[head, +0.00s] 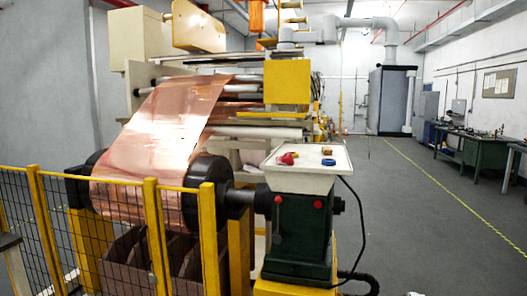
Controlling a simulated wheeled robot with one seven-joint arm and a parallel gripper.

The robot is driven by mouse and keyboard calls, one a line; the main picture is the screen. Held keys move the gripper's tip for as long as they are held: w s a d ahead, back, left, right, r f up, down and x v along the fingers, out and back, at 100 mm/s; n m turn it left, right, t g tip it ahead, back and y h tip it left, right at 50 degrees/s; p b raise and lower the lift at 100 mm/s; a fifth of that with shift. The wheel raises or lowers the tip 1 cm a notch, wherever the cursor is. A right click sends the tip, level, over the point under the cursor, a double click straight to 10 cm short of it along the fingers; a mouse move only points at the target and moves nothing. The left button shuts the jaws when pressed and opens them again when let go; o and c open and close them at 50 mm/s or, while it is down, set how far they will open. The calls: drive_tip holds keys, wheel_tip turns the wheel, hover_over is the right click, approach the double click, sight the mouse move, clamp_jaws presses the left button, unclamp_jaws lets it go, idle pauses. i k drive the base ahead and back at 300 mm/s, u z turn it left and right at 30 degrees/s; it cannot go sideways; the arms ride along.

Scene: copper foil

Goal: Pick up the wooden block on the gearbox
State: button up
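The gearbox (299,232) is a dark green housing with a pale, tray-like top (306,180) and red knobs on its front. A small brown wooden block (327,151) lies on the pale top, toward the back right. A red object (288,158) lies on the left of the top, and a small blue object (329,162) lies in front of the block. These are too small to make out in detail. My gripper is not in view.
A yellow fence with black mesh (120,242) stands at the front left, before the copper foil roll (160,125). A black cable (362,215) hangs right of the gearbox. The floor (420,230) to the right is open, with green workbenches (478,150) along the wall.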

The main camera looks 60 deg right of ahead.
sight(326, 150)
drive_tip(key=z, duration=2.5)
drive_tip(key=i, duration=1.25)
